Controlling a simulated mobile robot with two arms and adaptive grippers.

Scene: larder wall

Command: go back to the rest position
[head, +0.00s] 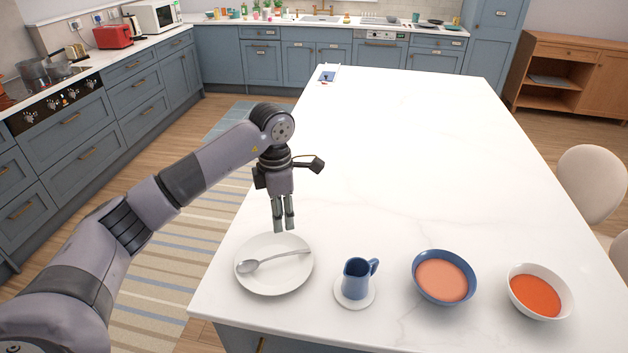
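My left gripper (283,229) points down above the back part of a white plate (258,285) at the near left of the island. Its two fingers are a little apart, with a narrow gap and nothing visible between them. A metal spoon (249,266) lies on the plate, its bowl to the left and its handle toward the upper right. The gripper looks clear of the spoon. My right gripper is not in view.
A blue jug (356,277) stands on a small white saucer (356,304), right of the plate. A blue bowl (429,294) and a white bowl (562,289), both holding orange-red contents, stand further right. The middle of the white island top (400,150) is clear.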

